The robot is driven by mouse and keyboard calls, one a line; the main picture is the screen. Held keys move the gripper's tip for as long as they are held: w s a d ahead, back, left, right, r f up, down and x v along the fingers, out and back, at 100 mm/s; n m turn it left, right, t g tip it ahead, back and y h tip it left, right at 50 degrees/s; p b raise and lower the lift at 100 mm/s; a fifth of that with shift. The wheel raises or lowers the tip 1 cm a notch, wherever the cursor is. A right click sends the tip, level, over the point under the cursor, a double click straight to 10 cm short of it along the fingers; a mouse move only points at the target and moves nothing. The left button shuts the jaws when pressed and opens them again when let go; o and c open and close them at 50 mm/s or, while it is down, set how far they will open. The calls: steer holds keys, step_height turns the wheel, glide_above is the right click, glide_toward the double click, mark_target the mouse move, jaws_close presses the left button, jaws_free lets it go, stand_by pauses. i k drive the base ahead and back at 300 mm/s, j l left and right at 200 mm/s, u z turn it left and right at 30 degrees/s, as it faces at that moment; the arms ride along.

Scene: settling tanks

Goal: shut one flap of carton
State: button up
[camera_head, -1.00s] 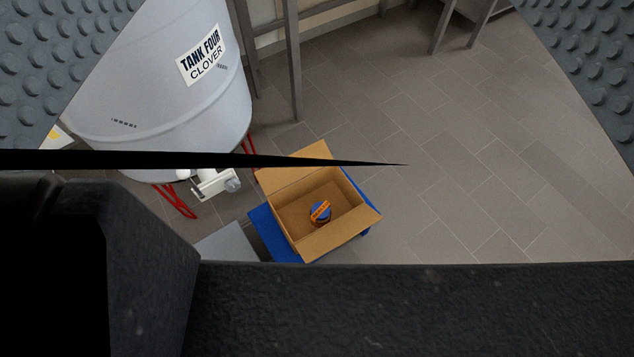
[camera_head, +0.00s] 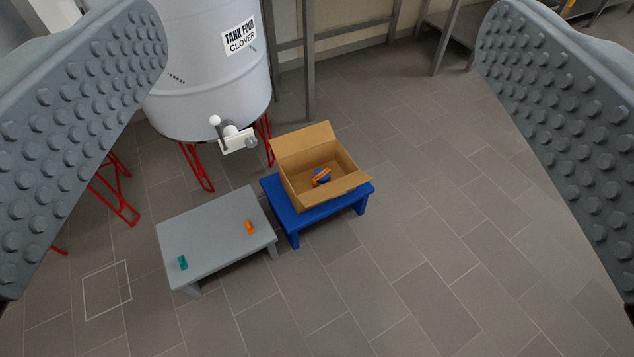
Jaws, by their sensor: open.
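The carton (camera_head: 295,188) is an open brown cardboard box standing on a low blue table (camera_head: 310,218). Its back flap (camera_head: 303,141) stands up and leans outward at the far side. Another flap (camera_head: 337,191) sticks out at the near right side. Inside lies a blue and orange object (camera_head: 321,177). My gripper (camera_head: 322,150) is open, with its two grey studded fingers wide apart at the left and right edges of the view. Nothing is between them close up; the carton is well beyond them.
A grey low table (camera_head: 215,235) left of the blue one bears an orange piece (camera_head: 249,227) and a teal piece (camera_head: 183,262). Behind stands a pale tank (camera_head: 205,70) labelled "TANK FOUR CLOVER", with a valve (camera_head: 236,139) and red legs. Tiled floor at right is clear.

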mark_target(284, 145)
steer(key=i+l, duration=1.85)
steer(key=i, duration=0.25)
